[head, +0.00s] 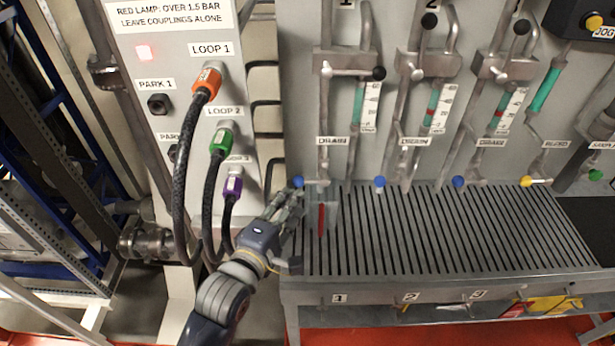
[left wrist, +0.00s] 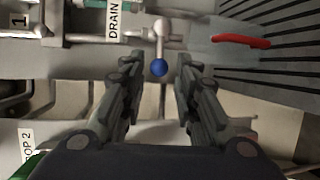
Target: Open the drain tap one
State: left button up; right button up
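Drain tap one is a short metal lever with a blue ball knob (head: 298,182), below the first "DRAIN" label at the left end of the panel. In the left wrist view the blue knob (left wrist: 159,67) sits between my fingers, near their tips, and the lever runs from it up to the metal pipe. My left gripper (head: 290,202) is open, with its fingers on either side of the knob and a visible gap to each. Its fingers hide part of the area below the tap in the head view. My right gripper is not in view.
A clear container with a red handle (head: 321,220) stands on the slatted grating (head: 440,235), just right of my left gripper. Hoses with orange (head: 207,82), green (head: 221,140) and purple (head: 233,186) couplings hang at left. Other blue-knobbed taps (head: 379,182) lie rightward.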

aim_at(308, 180)
pick_arm(q)
jog(key=p+x, duration=0.2)
jog(key=x, duration=0.8)
jog(key=shift+w+f, duration=0.15)
jog(key=shift+c, duration=0.3)
grip_shut()
